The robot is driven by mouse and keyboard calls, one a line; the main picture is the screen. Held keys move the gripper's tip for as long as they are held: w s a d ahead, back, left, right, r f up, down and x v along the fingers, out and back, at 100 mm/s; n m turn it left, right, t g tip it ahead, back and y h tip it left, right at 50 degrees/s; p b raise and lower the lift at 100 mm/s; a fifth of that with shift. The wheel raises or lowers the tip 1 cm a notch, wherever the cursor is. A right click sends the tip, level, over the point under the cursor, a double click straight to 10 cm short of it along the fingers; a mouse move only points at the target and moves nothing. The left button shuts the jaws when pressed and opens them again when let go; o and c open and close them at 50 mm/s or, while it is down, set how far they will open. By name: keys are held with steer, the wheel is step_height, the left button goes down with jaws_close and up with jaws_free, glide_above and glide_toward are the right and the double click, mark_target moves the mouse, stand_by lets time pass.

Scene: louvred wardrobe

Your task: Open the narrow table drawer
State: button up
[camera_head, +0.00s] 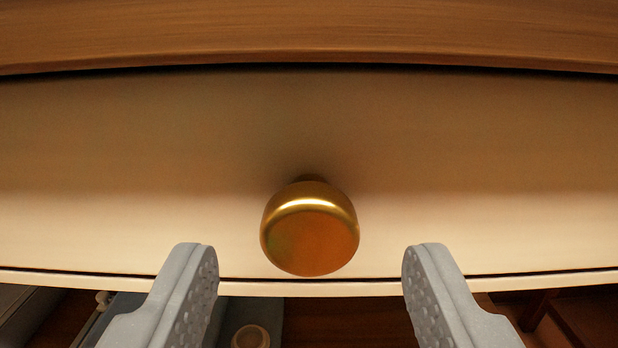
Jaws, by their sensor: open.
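A round brass knob (310,230) sticks out from the middle of the cream drawer front (150,150). The drawer front is wide and low and sits under a wooden table top (310,30). A thin dark line runs between the top and the drawer front. My gripper (310,262) is open, with one grey finger on each side of the knob and a clear gap to it in the picture. The fingertips show slightly lower than the knob's middle. How far they are from the knob in depth is hard to tell.
A pale rail (330,289) runs along below the drawer front. Under it are dark wooden parts (580,320) at the right, and a small round pale object (250,337) on a blue-grey surface at the lower left. These are partly cut off.

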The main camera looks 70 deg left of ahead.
mark_target(286, 169)
steer(key=shift+x, duration=1.3)
steer(key=shift+c, duration=0.3)
jaws_close()
